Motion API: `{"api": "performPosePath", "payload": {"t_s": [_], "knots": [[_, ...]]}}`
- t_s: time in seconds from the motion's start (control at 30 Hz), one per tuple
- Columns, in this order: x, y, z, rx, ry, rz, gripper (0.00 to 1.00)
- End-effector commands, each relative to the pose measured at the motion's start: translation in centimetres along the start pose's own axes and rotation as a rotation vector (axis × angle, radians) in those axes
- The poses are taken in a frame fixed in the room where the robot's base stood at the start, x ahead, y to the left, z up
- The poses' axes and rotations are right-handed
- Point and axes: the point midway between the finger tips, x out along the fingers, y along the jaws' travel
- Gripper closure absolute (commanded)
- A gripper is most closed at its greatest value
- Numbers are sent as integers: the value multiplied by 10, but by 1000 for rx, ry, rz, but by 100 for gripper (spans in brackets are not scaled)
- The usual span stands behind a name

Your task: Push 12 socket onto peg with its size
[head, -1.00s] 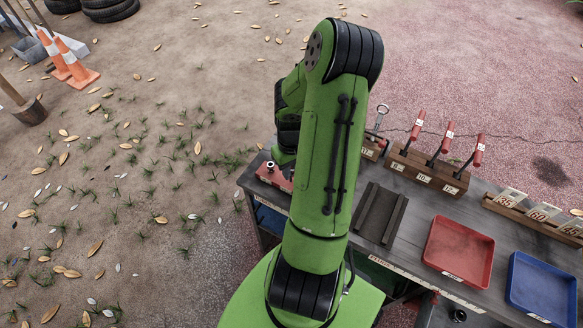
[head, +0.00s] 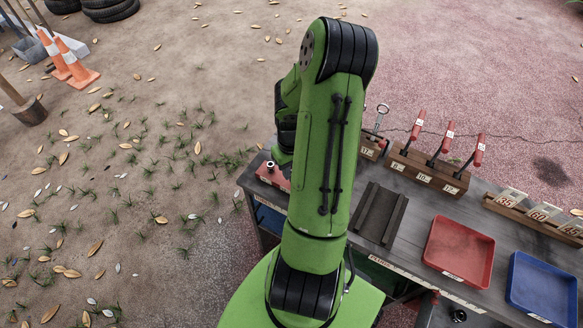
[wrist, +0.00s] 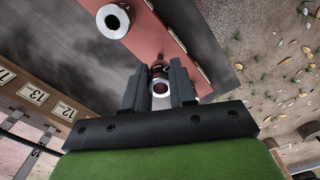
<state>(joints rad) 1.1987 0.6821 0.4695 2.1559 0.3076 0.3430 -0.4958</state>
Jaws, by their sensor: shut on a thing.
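In the wrist view my gripper (wrist: 159,88) is shut on a small socket (wrist: 160,88), whose pale metal ring with a dark hole faces the camera. The socket is over or beside the red peg rail (wrist: 180,45). A dark reddish shape shows just beyond the socket, and I cannot tell whether the socket sits around a peg. Its size mark is not readable. Another silver socket (wrist: 113,20) stands upright near the rail's far end. In the head view the red rail (head: 268,174) is at the bench's left end, partly behind my arm, which hides my gripper.
A wooden rack (head: 425,172) with red-handled tools stands at the back of the bench. A dark grooved block (head: 379,214), a red tray (head: 458,252) and a blue tray (head: 541,287) lie to the right. Number plates (head: 541,212) stand at the far right.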

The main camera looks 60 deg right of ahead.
Motion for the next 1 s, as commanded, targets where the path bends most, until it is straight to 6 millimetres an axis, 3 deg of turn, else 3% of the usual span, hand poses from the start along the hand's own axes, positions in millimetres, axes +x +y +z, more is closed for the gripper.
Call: {"api": "performPosePath", "payload": {"t_s": [1.0], "knots": [[27,0,0,0,0,0,100]]}}
